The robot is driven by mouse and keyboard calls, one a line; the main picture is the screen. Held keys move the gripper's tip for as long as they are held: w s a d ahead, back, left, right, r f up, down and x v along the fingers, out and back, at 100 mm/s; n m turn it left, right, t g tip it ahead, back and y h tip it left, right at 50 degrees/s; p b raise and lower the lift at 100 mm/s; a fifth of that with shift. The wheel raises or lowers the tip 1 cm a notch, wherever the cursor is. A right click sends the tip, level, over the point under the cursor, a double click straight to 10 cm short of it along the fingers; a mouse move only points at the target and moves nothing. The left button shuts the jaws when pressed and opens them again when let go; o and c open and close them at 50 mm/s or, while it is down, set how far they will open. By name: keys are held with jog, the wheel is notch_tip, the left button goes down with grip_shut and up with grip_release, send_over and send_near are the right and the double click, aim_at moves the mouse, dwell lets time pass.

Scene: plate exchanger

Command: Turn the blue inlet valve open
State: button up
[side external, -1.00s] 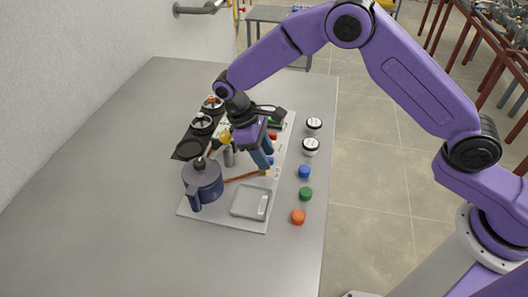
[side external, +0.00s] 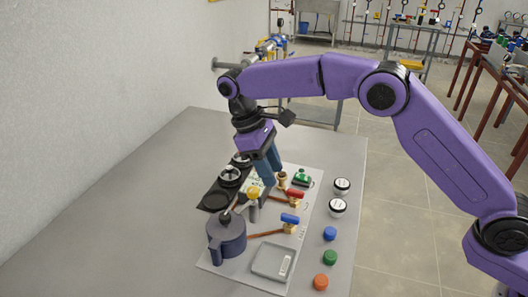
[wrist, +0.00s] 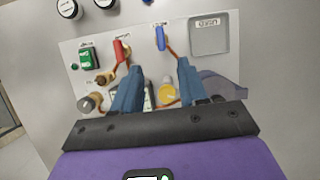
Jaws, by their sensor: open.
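The blue inlet valve (side external: 290,219) has a blue lever on a brass body, with a copper pipe running left from it, on the white panel (side external: 238,265). In the wrist view the blue lever (wrist: 160,38) lies upright in the picture, beyond the fingertips and roughly centred between them. My gripper (side external: 271,179) is open and empty, pointing down above the panel, apart from the blue valve and behind it in the side view. In the wrist view my gripper (wrist: 160,67) shows both blue fingers spread, with nothing between their tips.
A red valve lever (side external: 295,194) and a green switch (side external: 302,178) stand behind the blue one. A dark pot (side external: 227,239) and a yellow knob (side external: 253,193) are to the left. A grey tray (side external: 272,261) lies in front; loose caps (side external: 330,257) line the right.

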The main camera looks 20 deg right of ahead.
jog(key=v, duration=0.4)
dwell(0.7)
jog(key=s+d+r+n+t+y, duration=0.1)
jog(key=s+d+r, duration=0.1)
jog(key=s+d, duration=0.35)
jog(key=s+d+r+n+t+y, duration=0.1)
jog(key=s+d, duration=0.2)
jog(key=s, duration=0.6)
jog(key=s+d+f, duration=0.2)
jog(key=s+d, duration=0.6)
jog(key=s, duration=0.1)
jog(key=s+d+f+n+t+y, duration=0.1)
jog(key=s+d+f, duration=0.2)
jog(key=s+d, duration=0.5)
jog(key=shift+s+y, duration=0.3)
jog(key=shift+s, duration=0.5)
